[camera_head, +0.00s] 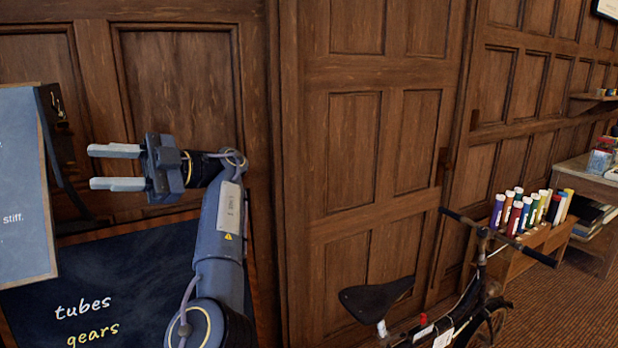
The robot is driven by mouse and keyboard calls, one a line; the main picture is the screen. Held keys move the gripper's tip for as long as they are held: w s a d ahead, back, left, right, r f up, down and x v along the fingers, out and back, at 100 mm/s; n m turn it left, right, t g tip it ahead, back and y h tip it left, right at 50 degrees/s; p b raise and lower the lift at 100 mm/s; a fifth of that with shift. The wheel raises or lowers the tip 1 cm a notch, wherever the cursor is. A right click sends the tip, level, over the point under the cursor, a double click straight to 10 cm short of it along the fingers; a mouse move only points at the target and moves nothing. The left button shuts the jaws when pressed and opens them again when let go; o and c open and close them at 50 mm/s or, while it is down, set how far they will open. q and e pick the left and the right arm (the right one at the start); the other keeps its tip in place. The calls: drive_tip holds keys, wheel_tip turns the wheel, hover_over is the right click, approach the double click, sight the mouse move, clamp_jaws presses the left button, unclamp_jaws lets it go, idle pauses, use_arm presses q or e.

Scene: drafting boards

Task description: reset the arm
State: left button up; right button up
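My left arm (219,238) rises from the bottom of the view and bends left at the wrist. My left gripper (115,168) points left in front of the wood-panelled wall. Its two pale fingers are spread apart with nothing between them. The fingertips are close to the right edge of a slanted board (22,190) in the picture, but I cannot tell the gap in depth. My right gripper is out of view.
A dark chalkboard (130,285) reading "tubes" and "gears" stands below the gripper. A bicycle (470,295) stands at the lower right. Behind it, a wooden rack (540,240) holds several coloured tubes (515,218). A side table (590,180) is at the far right.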

use_arm(q)
drive_tip(key=s+a+f+m+t+h, duration=0.2)
drive_tip(key=s+a+f+m, duration=0.15)
drive_tip(key=a, duration=0.65)
drive_tip(key=s+a+f+m+t+h, duration=0.1)
drive_tip(key=s+a+f+m, duration=0.3)
drive_tip(key=a, duration=0.5)
drive_tip(key=s+a+f+m+t+h, duration=0.3)
drive_tip(key=s+f+m+t+h, duration=0.15)
drive_tip(key=f, duration=0.55)
drive_tip(key=s+a+f+m+t+h, duration=0.35)
drive_tip(key=f+m, duration=0.25)
drive_tip(key=f, duration=0.4)
drive_tip(key=d+f+m+t+h, duration=0.3)
drive_tip(key=d+f+m, duration=0.2)
drive_tip(key=d, duration=0.4)
drive_tip(key=s+d+f+m+t+h, duration=0.1)
drive_tip(key=s+d+m+t, duration=0.1)
drive_tip(key=d, duration=0.6)
drive_tip(key=s+d+f+m+t+h, duration=0.1)
drive_tip(key=s+d+m, duration=0.3)
drive_tip(key=d, duration=0.5)
drive_tip(key=s+d+f+m+t+h, duration=0.1)
drive_tip(key=s+d+m+t+h, duration=0.1)
drive_tip(key=d+m, duration=0.4)
drive_tip(key=s+d+t, duration=0.1)
drive_tip(key=d, duration=0.2)
drive_tip(key=shift+h, duration=0.3)
